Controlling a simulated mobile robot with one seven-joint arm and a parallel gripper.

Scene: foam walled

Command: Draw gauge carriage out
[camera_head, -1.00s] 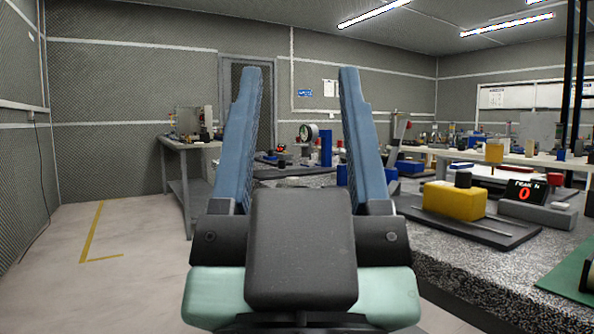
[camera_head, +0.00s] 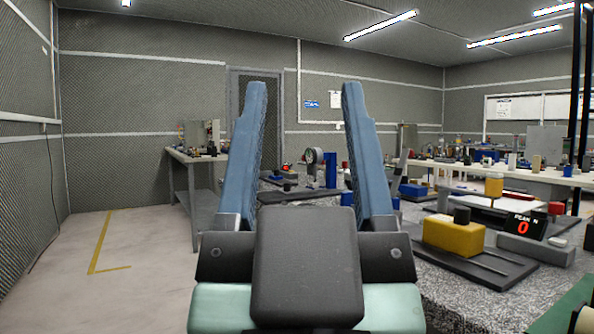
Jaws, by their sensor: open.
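My gripper (camera_head: 303,92) is in the middle of the head view, pointing away from me, with two long blue fingers spread wide and nothing between them. Between the fingers, farther off, a round dial gauge (camera_head: 314,157) stands upright beside a blue post (camera_head: 331,170) on the speckled bench. This looks like the gauge carriage, but it is small and I cannot make out its slide or handle. My gripper is well short of it and not touching it. The right finger and my wrist hide part of the bench around it.
A yellow block (camera_head: 453,237) on a dark plate and a display reading 0 (camera_head: 522,228) stand on the bench at right. A side table (camera_head: 195,180) stands at left. The floor at left, with yellow tape (camera_head: 100,240), is clear.

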